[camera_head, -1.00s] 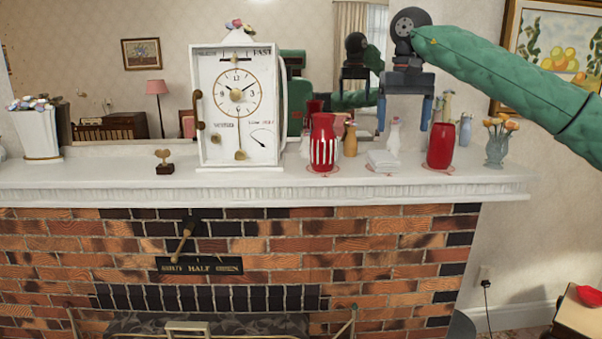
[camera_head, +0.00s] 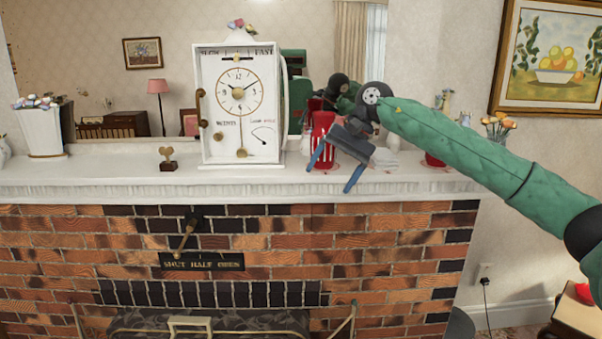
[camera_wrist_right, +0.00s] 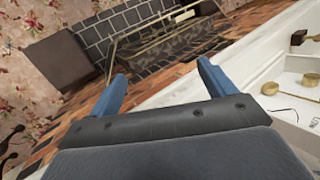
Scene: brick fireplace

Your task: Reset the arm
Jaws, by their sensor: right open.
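My right arm (camera_head: 470,150) is green and comes in from the right in the head view. Its gripper (camera_head: 333,178) has two blue fingers, spread apart with nothing between them. It is tilted down to the left, in front of the mantel shelf's edge and partly over a red striped vase (camera_head: 322,128). In the right wrist view the blue fingers (camera_wrist_right: 160,85) are apart and empty, pointing toward the brick hearth. My left gripper is not in view.
A white clock (camera_head: 240,105) stands on the white mantel shelf (camera_head: 90,178), left of the gripper. A small trophy (camera_head: 167,160), a flower planter (camera_head: 40,128) and a vase of orange flowers (camera_head: 499,140) also stand there. A lever (camera_head: 185,235) sticks out of the bricks.

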